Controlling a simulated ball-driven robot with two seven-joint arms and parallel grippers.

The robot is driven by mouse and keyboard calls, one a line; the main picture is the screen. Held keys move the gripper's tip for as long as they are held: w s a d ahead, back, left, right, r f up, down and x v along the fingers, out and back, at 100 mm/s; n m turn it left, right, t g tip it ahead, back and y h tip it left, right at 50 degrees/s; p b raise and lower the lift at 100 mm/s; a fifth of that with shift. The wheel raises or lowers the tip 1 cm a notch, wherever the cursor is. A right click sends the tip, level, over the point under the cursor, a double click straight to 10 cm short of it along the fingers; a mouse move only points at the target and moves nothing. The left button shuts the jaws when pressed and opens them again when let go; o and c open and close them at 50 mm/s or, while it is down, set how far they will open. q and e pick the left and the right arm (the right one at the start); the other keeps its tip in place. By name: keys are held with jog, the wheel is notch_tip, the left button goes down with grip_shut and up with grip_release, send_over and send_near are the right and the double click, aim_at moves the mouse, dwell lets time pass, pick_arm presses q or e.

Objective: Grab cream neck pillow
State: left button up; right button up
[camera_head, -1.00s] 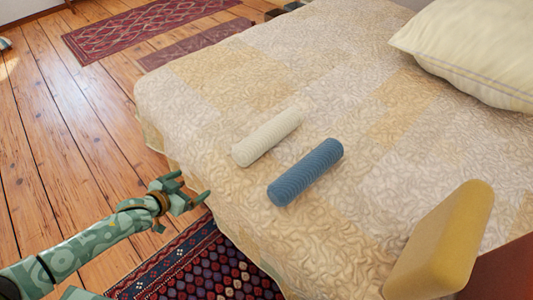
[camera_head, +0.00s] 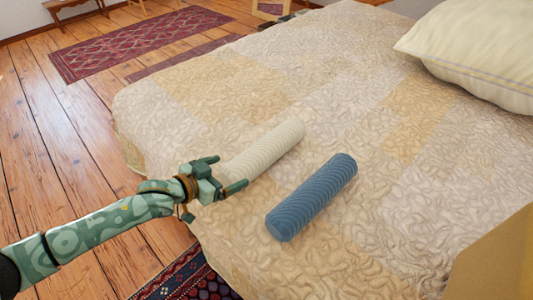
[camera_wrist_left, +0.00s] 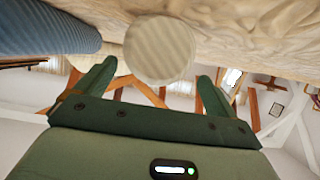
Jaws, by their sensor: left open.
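The cream neck pillow (camera_head: 268,147) is a ribbed roll lying on the bed (camera_head: 350,90). Its near end is partly hidden behind my left gripper (camera_head: 231,172). My left gripper is open at that near end, with one finger to each side. In the left wrist view the round end of the cream neck pillow (camera_wrist_left: 160,50) faces me between the spread fingers of the gripper (camera_wrist_left: 155,72). I cannot tell whether the fingers touch it. My right gripper is not in view.
A blue ribbed roll (camera_head: 312,197) lies close to the right of the cream one and shows in the left wrist view (camera_wrist_left: 45,32). A large pale pillow (camera_head: 475,50) lies at the upper right. A yellow block-like thing (camera_head: 498,262) is at the lower right. Patterned rugs (camera_head: 140,42) lie on the wooden floor.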

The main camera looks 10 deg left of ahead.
aim_at(240, 167)
pick_arm(q)
jog(key=b+x, duration=0.2)
jog(key=x, duration=0.1)
jog(key=b+x, duration=0.1)
jog(key=shift+s+d+f, duration=0.1)
jog(key=shift+d+f, duration=0.2)
jog(key=shift+f, duration=0.05)
jog(key=shift+w+d, duration=0.15)
jog(key=shift+w, duration=0.2)
jog(key=shift+r, duration=0.2)
jog(key=c, duration=1)
jog(key=shift+c, duration=1.2)
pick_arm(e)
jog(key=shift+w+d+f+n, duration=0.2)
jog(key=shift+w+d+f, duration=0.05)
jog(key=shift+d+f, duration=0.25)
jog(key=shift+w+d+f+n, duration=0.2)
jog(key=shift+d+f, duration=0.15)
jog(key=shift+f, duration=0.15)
pick_arm(q)
jog(key=shift+r, duration=0.1)
